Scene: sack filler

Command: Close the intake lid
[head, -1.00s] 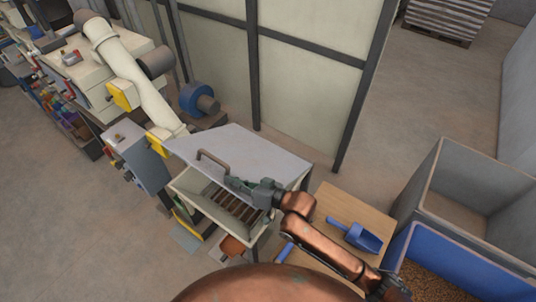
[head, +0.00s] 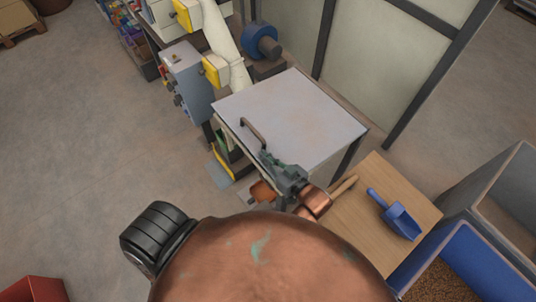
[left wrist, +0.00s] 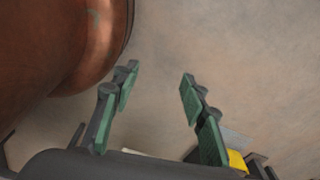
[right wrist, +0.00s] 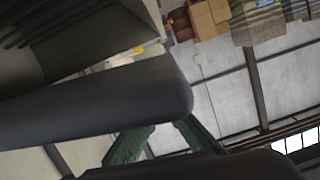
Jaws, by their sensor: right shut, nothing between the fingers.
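The intake lid (head: 300,115) is a flat grey panel over the box beside the filler machine. In the head view it covers the slatted opening; I cannot tell whether it is fully down. Its dark bar handle (head: 252,134) is near the left front edge. My right gripper (head: 268,160) is shut and empty at the lid's front edge, just below the handle; contact is unclear. The right wrist view shows dark slats (right wrist: 50,20) at upper left and the green fingers partly hidden. My left gripper (left wrist: 160,100) is open and empty above bare floor.
A wooden table (head: 365,200) with a blue scoop (head: 398,216) stands right of the intake. A blue bin of grain (head: 455,245) and a grey bin (head: 505,190) lie beyond it. A grey control box (head: 187,80) stands at left. The floor at left is open.

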